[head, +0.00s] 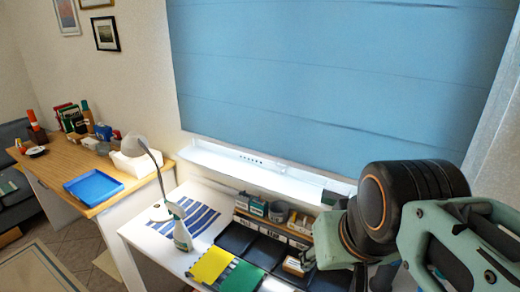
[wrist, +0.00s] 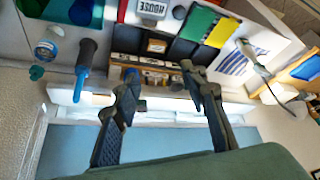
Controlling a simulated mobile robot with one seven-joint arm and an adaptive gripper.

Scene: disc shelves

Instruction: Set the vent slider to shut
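A white sill-like ledge (head: 205,156) runs under the blue blind in the head view, with a row of small dark slots (head: 251,160) on its top. I take this for the vent; its slider and setting are too small to tell. The ledge also shows as a pale band in the wrist view (wrist: 165,104), with the picture upside down. My gripper (wrist: 161,76) is open and empty, its two dark fingers wide apart across the view of the ledge and a small rack. In the head view my arm hides the gripper and the ledge's right end.
A wooden side table with a blue tray (head: 93,187) stands left. Space above the ledge's left part is clear.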

